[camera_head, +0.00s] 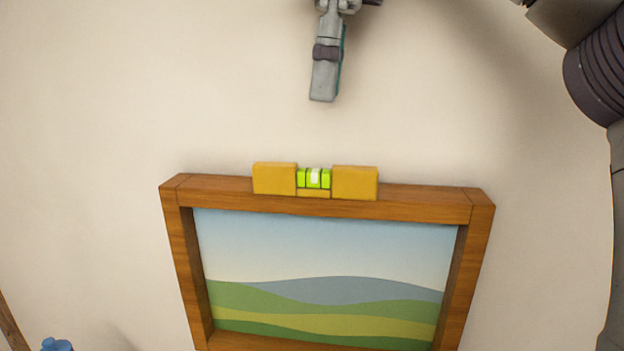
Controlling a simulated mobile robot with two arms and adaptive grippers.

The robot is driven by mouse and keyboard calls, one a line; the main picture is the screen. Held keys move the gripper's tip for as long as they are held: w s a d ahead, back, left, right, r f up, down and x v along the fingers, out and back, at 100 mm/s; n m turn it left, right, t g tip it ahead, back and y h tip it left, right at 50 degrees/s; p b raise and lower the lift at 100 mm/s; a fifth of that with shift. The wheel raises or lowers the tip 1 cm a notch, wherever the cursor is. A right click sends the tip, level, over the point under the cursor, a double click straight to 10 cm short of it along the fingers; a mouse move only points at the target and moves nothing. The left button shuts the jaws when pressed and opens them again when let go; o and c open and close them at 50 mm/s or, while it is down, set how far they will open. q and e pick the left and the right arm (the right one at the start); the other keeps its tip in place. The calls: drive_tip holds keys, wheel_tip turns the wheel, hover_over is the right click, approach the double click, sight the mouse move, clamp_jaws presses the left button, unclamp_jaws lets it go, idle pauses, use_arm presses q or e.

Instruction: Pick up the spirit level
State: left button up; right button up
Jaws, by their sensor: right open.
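The spirit level (355,183) is a short yellow bar with a bright green vial in its middle. It lies along the top edge of a wooden picture frame (430,205), a little left of the frame's right half. My right gripper (324,96) hangs from the top of the head view, fingers pointing down, directly above the level in the picture and clearly apart from it. It is seen edge-on, with one finger mostly covering the other. It is open and holds nothing visible. My left gripper is out of view.
The frame holds a landscape picture (330,255) against a plain cream wall (120,110). The wall around the level is clear. A blue object (56,344) is cut off at the bottom left, near a wooden edge (10,325). My arm fills the right edge.

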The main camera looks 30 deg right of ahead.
hover_over(315, 170)
drive_tip(key=s, duration=0.1)
drive_tip(key=f, duration=0.2)
drive_tip(key=d+f, duration=0.1)
drive_tip(key=f, duration=0.1)
drive_tip(key=shift+f, duration=0.4)
drive_tip(key=shift+a+f, duration=0.35)
drive_tip(key=shift+f, duration=0.4)
drive_tip(key=shift+w+a+f, duration=0.1)
drive_tip(key=shift+w+f, duration=0.1)
drive_tip(key=shift+f, duration=0.65)
drive_tip(key=shift+w+d+f, duration=0.1)
drive_tip(key=shift+w+f, duration=0.05)
drive_tip(key=shift+f, duration=0.75)
drive_tip(key=shift+w+a+f, duration=0.1)
drive_tip(key=shift+w+f, duration=0.1)
drive_tip(key=shift+f, duration=0.65)
drive_tip(key=shift+s, duration=0.1)
drive_tip(key=shift+a, duration=0.1)
drive_tip(key=shift+c, duration=1.2)
clamp_jaws()
